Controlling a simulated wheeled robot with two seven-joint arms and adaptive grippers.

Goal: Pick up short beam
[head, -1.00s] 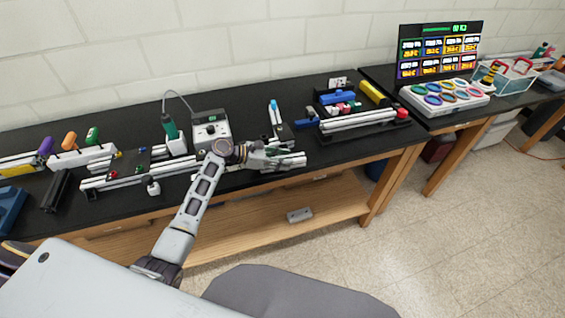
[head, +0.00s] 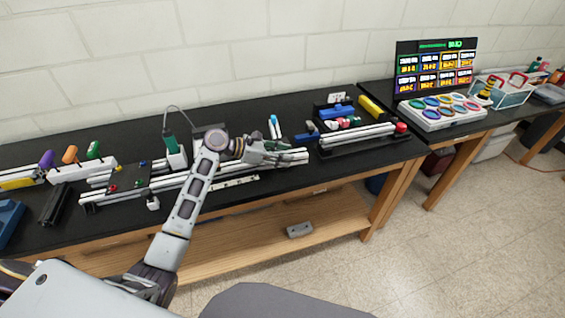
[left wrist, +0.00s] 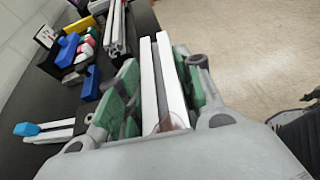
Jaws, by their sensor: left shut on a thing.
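My left gripper (head: 272,153) is over the bench near its front edge, in the middle of the head view. It is shut on a short pale grey beam (head: 296,158), whose end sticks out to the right of the fingers. In the left wrist view the beam (left wrist: 150,85) lies lengthwise between the green finger pads of the gripper (left wrist: 162,85), with a dark slot along it. The fingers and palm hide its near part. My right gripper is not in view.
Long beams (head: 357,134) lie on a rack to the right, near a red button (head: 401,127). A soldering station (head: 206,133) stands behind my arm. A slotted strip (head: 235,183) lies at the front edge. A screen (head: 434,70) stands farther right.

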